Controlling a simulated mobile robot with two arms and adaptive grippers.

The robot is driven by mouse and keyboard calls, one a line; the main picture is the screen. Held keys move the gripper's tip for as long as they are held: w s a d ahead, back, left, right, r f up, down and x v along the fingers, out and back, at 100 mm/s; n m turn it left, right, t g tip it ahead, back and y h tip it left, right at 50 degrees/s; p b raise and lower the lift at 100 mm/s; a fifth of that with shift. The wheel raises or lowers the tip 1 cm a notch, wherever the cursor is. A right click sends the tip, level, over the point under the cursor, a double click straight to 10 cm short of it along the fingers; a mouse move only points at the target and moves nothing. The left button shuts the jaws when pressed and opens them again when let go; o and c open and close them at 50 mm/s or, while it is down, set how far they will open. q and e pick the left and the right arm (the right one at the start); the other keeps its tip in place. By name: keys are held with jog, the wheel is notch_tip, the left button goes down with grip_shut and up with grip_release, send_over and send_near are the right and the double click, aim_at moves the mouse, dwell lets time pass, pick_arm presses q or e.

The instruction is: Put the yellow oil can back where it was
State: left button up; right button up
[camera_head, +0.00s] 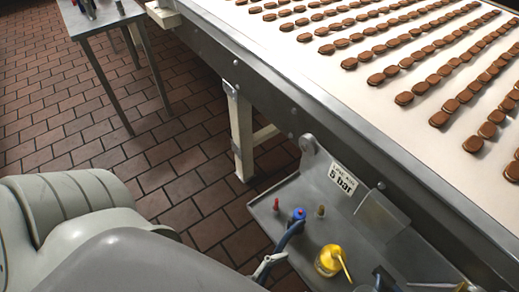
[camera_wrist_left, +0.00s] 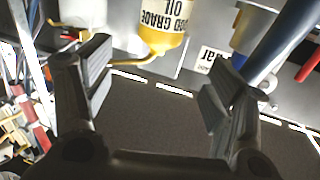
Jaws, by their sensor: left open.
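The yellow oil can (camera_head: 328,262) stands on the grey metal shelf (camera_head: 290,248) fixed to the side of the conveyor, its thin spout pointing up and to one side. In the left wrist view the can (camera_wrist_left: 162,40) shows at the top, with an upside-down food grade oil label and its spout reaching left. My left gripper (camera_wrist_left: 160,65) is open in that view, with the can beyond the gap between its fingertips. Nothing is gripped. I cannot make out the left gripper clearly in the head view. My right gripper is not in view.
A blue fitting with a dark hose (camera_head: 292,232), a small red item (camera_head: 276,204) and a sign (camera_head: 343,178) are by the shelf. A white bottle (camera_wrist_left: 75,28) is left of the can. The conveyor (camera_head: 330,75) carries rows of biscuits. A metal table (camera_head: 98,18) stands far left.

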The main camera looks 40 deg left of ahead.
pick_arm(q)
jog(key=s+a+f+n+g+y, duration=0.1)
jog(key=a+f+g+y, duration=0.3)
jog(key=f, duration=0.9)
jog(key=s+a+f+n+g+y, duration=0.1)
jog(key=s+a+f+g+y, duration=0.15)
jog(key=a+f, duration=0.75)
jog(key=s+a+f+n+g+y, duration=0.1)
jog(key=s+a+f+g+y, duration=0.1)
jog(key=s+f+g, duration=0.6)
jog(key=s+a+f, duration=0.1)
jog(key=s+f, duration=0.4)
jog(key=f, duration=0.4)
jog(key=shift+s+n+y, duration=0.3)
jog(key=shift+n+y, duration=0.05)
jog(key=shift+n, duration=0.05)
